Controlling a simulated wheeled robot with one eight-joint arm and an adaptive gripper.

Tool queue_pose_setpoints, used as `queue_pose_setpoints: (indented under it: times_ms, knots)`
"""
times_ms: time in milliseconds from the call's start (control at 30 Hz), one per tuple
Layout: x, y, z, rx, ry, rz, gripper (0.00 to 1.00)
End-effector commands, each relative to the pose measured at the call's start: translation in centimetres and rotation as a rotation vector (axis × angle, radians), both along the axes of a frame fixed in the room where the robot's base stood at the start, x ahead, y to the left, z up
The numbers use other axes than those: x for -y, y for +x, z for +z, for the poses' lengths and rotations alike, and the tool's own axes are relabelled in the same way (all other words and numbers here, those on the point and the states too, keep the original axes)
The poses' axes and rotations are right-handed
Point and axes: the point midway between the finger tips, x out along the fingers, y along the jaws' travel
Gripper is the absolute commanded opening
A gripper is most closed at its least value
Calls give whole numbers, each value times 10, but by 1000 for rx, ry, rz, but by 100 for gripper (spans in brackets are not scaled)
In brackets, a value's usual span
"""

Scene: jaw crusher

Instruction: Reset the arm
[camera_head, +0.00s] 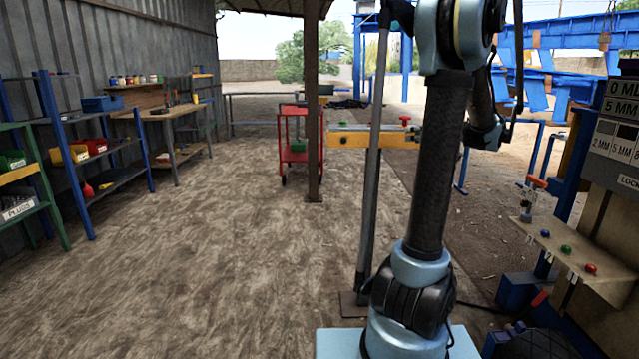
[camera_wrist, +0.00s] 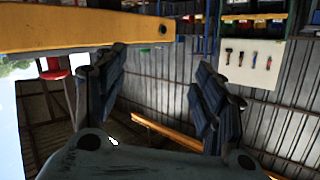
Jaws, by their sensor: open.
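My arm stands upright at the right of centre in the head view, folded at the top, where its upper end leaves the frame. My gripper is out of the head view. In the wrist view my gripper (camera_wrist: 160,95) shows two dark fingers spread wide apart, with nothing between them. A yellow beam (camera_wrist: 80,28) crosses the upper left of the wrist view, close to the fingers. A red knob (camera_wrist: 54,72) sits beside the left finger. The yellow beam (camera_head: 347,140) also shows in the head view behind a pole, with a red knob (camera_head: 405,119) on it.
A wooden post (camera_head: 313,100) and a thin metal pole (camera_head: 372,180) stand near my arm. A red cart (camera_head: 297,158) is behind. Shelves (camera_head: 95,150) line the left wall. The dirt floor (camera_head: 220,260) at left is clear.

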Motion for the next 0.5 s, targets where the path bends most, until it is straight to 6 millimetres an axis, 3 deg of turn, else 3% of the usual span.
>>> queue_pose_setpoints:
  times_ms: [200,500]
  knots:
    - [-74,-40,-25,-229,-44,17,64]
    - [-146,-115,-71,-523,-150,-19,64]
